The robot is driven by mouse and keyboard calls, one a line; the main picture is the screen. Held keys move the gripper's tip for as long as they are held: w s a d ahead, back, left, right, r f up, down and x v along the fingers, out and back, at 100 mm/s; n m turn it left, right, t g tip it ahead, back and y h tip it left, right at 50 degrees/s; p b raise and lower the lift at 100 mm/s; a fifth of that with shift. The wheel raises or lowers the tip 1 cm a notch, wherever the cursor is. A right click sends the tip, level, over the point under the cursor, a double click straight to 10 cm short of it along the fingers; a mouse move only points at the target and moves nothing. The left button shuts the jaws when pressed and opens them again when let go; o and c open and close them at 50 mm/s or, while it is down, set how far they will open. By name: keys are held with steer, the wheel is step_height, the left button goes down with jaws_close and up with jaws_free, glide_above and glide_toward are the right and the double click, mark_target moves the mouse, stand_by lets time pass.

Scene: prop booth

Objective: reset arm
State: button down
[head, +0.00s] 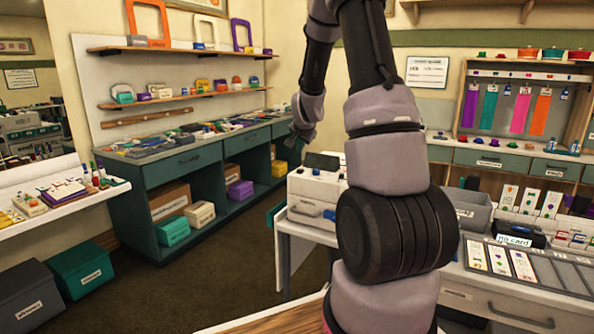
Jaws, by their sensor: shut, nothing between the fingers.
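My arm rises through the middle of the head view, bends at the top edge and comes down on the left side of its own upright part. My gripper (294,141) is the small dark end below the pale wrist, in front of the teal workbench. It is shut and holds nothing. It hangs in the air, apart from the surfaces around it. Its fingers are small and dark, so their detail is hard to make out.
A teal workbench (182,166) with cluttered top and shelves stands at the left. A white machine (313,196) is on the counter behind my arm. A card tray (540,266) is at the right. Two lidded boxes (80,271) sit on the floor, which is clear in the middle.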

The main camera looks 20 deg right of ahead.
steer(key=s+a+r+n+y, duration=0.35)
steer(key=s+a+r, duration=0.75)
steer(key=s+r, duration=0.4)
steer(key=s+a+r+n, duration=0.1)
steer(key=s+a, duration=0.1)
steer(key=s, duration=0.5)
steer(key=s+a+r+n+g, duration=0.1)
steer(key=s+a+n, duration=0.1)
steer(key=s, duration=0.5)
steer(key=s+a+r+n+y, duration=0.1)
steer(key=s+a, duration=0.1)
steer(key=s, duration=0.4)
steer(key=shift+s+a+r+n+g, duration=0.3)
steer(key=shift+s+a+r+n, duration=0.05)
steer(key=shift+s+r, duration=0.05)
